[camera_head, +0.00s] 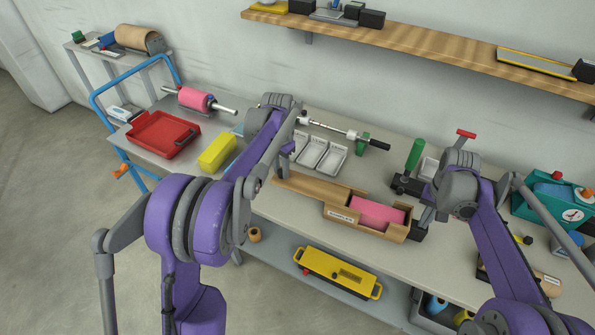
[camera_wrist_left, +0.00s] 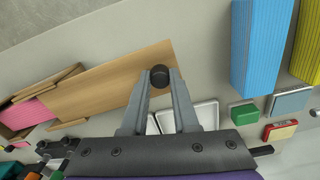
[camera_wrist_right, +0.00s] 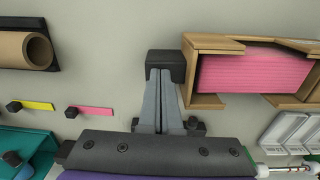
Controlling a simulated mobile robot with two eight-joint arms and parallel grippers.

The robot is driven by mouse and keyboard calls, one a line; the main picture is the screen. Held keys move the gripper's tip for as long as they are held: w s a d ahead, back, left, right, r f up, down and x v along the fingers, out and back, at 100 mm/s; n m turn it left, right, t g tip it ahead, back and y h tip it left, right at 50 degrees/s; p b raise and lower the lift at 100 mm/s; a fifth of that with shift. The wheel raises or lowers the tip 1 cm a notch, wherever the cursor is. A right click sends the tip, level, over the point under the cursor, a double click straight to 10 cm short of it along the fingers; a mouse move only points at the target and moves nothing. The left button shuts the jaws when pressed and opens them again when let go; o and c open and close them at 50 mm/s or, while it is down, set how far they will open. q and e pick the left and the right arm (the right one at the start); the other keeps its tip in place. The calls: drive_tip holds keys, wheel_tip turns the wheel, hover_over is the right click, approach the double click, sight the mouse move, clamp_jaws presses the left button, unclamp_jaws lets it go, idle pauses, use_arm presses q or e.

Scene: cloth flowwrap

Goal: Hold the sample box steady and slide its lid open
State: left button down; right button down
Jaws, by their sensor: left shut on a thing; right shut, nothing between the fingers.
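The wooden sample box (camera_head: 380,232) stands on the bench with a label on its front. Pink material (camera_head: 375,212) shows in its open right part. Its wooden lid (camera_head: 310,187) extends out past the box's left end; the left wrist view shows the lid (camera_wrist_left: 105,88) as a long flat board. My left gripper (camera_wrist_left: 160,84) is shut on the black knob (camera_wrist_left: 160,75) at the lid's outer end. My right gripper (camera_wrist_right: 163,75) is shut and empty, its tips at the black block (camera_wrist_right: 165,62) beside the box's right end. I cannot tell whether they touch it.
White trays (camera_head: 322,156) lie behind the lid. A yellow block (camera_head: 217,152) and a red tray (camera_head: 162,135) are to the left. A green cylinder (camera_head: 414,155) stands behind the box. A teal device (camera_head: 556,200) is at the right.

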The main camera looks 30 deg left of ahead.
use_arm(q)
drive_tip(key=shift+a, duration=0.1)
use_arm(e)
drive_tip(key=shift+f, duration=0.15)
use_arm(q)
drive_tip(key=c, duration=0.7)
unclamp_jaws()
drive_tip(key=shift+o, duration=0.2)
wheel_tip(320, 180, up, 12)
drive_tip(key=shift+s, duration=0.1)
use_arm(e)
drive_tip(key=shift+w+r+p, duration=0.1)
drive_tip(key=shift+r+p, duration=1.3)
drive_tip(key=shift+r, duration=1.75)
use_arm(q)
drive_tip(key=r, duration=0.2)
drive_tip(key=w+r, duration=0.1)
drive_tip(key=r, duration=0.1)
drive_tip(key=shift+w+r, duration=0.1)
